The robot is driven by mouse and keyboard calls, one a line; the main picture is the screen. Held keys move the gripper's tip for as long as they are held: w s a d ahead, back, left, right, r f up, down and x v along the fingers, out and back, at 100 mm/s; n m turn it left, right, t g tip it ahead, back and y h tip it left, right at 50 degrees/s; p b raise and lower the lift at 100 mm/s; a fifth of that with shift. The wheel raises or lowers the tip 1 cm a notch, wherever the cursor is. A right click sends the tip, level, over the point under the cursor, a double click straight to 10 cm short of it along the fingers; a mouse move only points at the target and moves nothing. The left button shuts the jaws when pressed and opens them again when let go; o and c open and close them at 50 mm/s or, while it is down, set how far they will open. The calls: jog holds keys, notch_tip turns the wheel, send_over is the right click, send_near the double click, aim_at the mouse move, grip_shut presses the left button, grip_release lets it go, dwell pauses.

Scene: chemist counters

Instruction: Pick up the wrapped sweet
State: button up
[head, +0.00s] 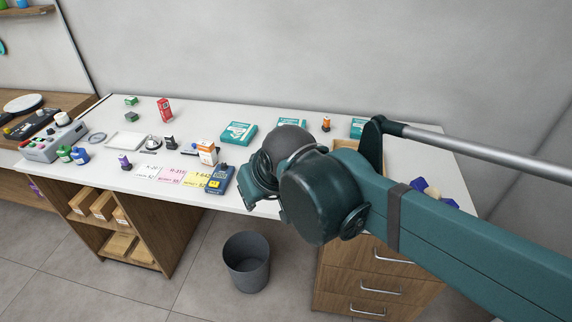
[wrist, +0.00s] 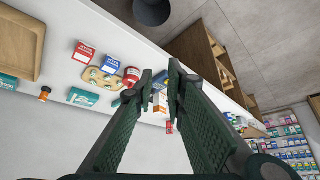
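I cannot make out a wrapped sweet for certain in either view. Nothing is visibly held; the small boxes seen through the gap look farther off on the counter. In the head view my arm and wrist hide the counter's right-middle part and most of my gripper.
The white counter (head: 225,185) holds teal boxes (head: 239,132), an orange-white box (head: 207,152), a red box (head: 165,110) and coloured cards (head: 170,176). The wrist view shows a red can (wrist: 132,76) and a wooden tray (wrist: 38,45). A grey bin (head: 246,262) stands on the floor.

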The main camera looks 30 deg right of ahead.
jog(key=w+d+r+m+g+p, duration=0.2)
jog(key=w+d+m+g+p, duration=0.3)
jog(key=w+d, duration=0.85)
jog(key=shift+w+d+f+m+g+y+p, duration=0.2)
jog(key=shift+w+d+f+m+g+p, duration=0.3)
jog(key=shift+w+d+f+p, duration=1.1)
jog(key=shift+w+d+f+m+g+y+p, duration=0.25)
jog(key=shift+w+d+f+m+p, duration=0.45)
jog(key=shift+w+d+f, duration=1.6)
jog(key=shift+w+d+f+m+g+y+p, duration=0.15)
jog(key=shift+w+d+f+m+g+p, duration=0.3)
jog(key=shift+w+d+f+p, duration=1.5)
jog(key=shift+s+d+f+b, duration=0.2)
jog(key=shift+s+d+b, duration=0.3)
jog(key=shift+d, duration=0.2)
jog(key=shift+a+f, duration=0.1)
jog(key=shift+f, duration=1.15)
jog(key=shift+s+a+f, duration=0.15)
jog(key=shift+f, duration=1.15)
jog(key=shift+s+a+f, duration=0.15)
jog(key=shift+f, duration=1.1)
